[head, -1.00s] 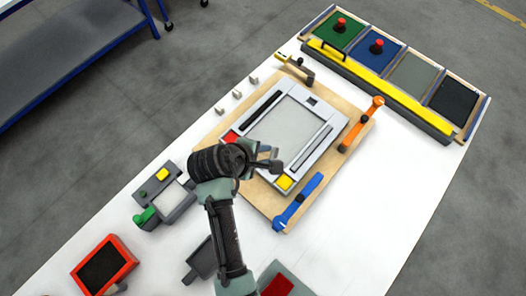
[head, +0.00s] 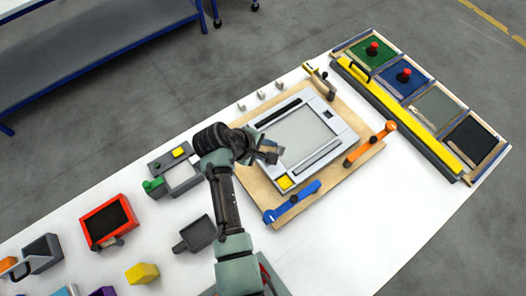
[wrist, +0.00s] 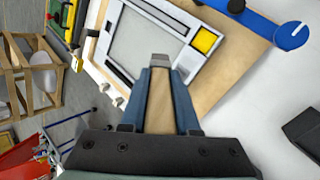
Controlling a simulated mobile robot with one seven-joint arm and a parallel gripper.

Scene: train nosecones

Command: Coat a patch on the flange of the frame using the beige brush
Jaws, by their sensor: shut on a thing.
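The light grey frame (head: 326,113) lies flat on a wooden board on the white table in the head view. A yellow patch (head: 285,182) marks the frame's near corner; it also shows in the wrist view (wrist: 205,41). My gripper (head: 268,152) is over the frame's near left side. In the wrist view, my gripper (wrist: 160,72) is shut on the beige brush (wrist: 160,105), whose grey tip points forward to the frame's edge. I cannot tell whether the tip touches the frame. My arm hides the frame's left corner in the head view.
A blue clamp (head: 292,202) and an orange clamp (head: 370,144) stand on the board's edges. A yellow bar (head: 400,122) and several coloured panels lie at the right end. A red-rimmed tray (head: 88,222) and other holders are at left. The table's lower right is clear.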

